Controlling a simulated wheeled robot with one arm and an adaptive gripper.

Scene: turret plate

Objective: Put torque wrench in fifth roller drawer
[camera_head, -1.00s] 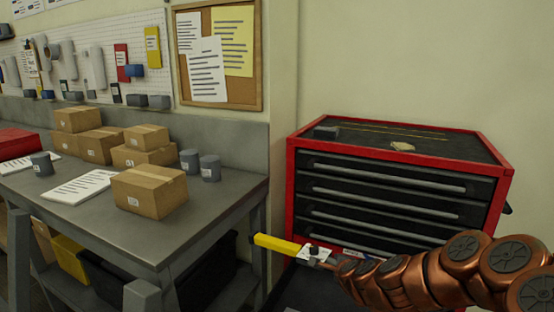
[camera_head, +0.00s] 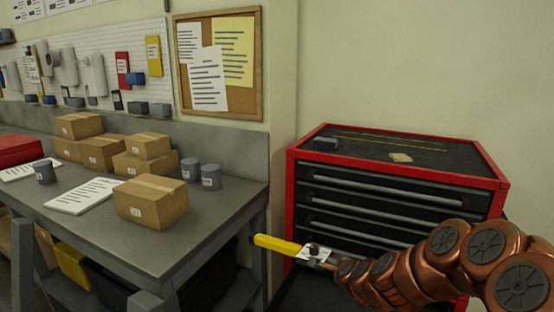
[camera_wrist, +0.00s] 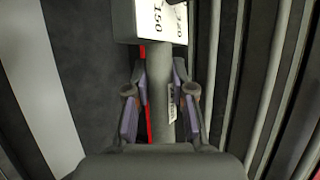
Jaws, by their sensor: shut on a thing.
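My gripper (camera_wrist: 160,100) is shut on the grey shaft of the torque wrench (camera_wrist: 160,60). A white scale block with printed numbers shows above the fingers in the wrist view. In the head view the wrench's yellow handle (camera_head: 277,244) points left, in front of the red roller cabinet (camera_head: 291,200). Several black drawers with grey handles are closed in its front. Below them a dark surface (camera_head: 305,291) sticks out forward and looks like a pulled-out lower drawer; my arm and the frame edge hide much of it. The wrench is held above it.
A grey workbench (camera_head: 225,215) with cardboard boxes (camera_head: 150,200) and grey cups (camera_head: 210,177) stands at left, close to the handle end. Small items lie on the cabinet top (camera_head: 370,143). Drawer handles run close to the gripper's right in the wrist view (camera_wrist: 255,90).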

